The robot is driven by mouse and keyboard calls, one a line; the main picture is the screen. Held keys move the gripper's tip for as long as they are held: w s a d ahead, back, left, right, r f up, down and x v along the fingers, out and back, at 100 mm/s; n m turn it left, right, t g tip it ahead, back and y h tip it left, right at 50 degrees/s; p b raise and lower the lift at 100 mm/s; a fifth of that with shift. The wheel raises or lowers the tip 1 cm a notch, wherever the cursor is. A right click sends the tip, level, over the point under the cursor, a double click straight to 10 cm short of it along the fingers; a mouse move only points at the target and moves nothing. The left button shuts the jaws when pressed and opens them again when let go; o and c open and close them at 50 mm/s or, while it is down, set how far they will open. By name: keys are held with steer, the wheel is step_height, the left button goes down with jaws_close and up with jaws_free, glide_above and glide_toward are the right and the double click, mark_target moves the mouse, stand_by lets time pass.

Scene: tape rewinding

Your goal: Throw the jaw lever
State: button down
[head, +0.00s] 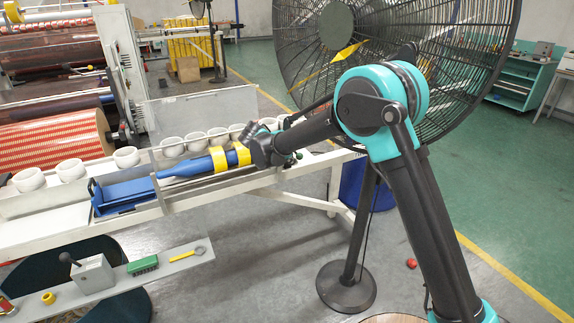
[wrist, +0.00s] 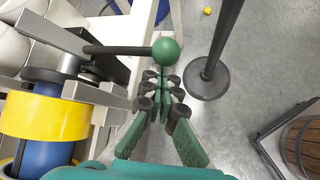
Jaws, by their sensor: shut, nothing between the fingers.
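In the wrist view a lever with a black rod and a green ball knob (wrist: 166,52) reaches rightward from a grey metal bracket (wrist: 97,94). I take it for the jaw lever. My gripper (wrist: 163,79) is shut and empty, with its fingertips just below the knob in the picture. I cannot tell whether they touch it. In the head view my gripper (head: 289,159) is at the right end of the white machine bench, where the lever is mostly hidden by my wrist. A blue bar (head: 184,171) with yellow bands (head: 218,159) lies left of it.
White rolls (head: 172,147) line the bench. A large fan (head: 335,45) stands behind my arm on a pole with a round base (head: 346,287). A shelf (head: 120,280) holding small items is at front left.

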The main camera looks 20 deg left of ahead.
steer(key=shift+d+r, duration=0.1)
steer(key=shift+r, duration=0.15)
stand_by(0.3)
steer(key=shift+r+g, duration=0.2)
steer(key=shift+g, duration=0.1)
steer(key=shift+r, duration=0.1)
steer(key=w+a+r+n+g+h, duration=0.1)
steer(key=w+a+r, duration=0.3)
steer(key=r, duration=0.5)
steer(key=shift+a+r+h, duration=0.2)
steer(key=shift+a+h, duration=0.1)
steer(key=shift+a, duration=0.15)
stand_by(0.4)
steer(key=shift+w, duration=0.15)
stand_by(0.3)
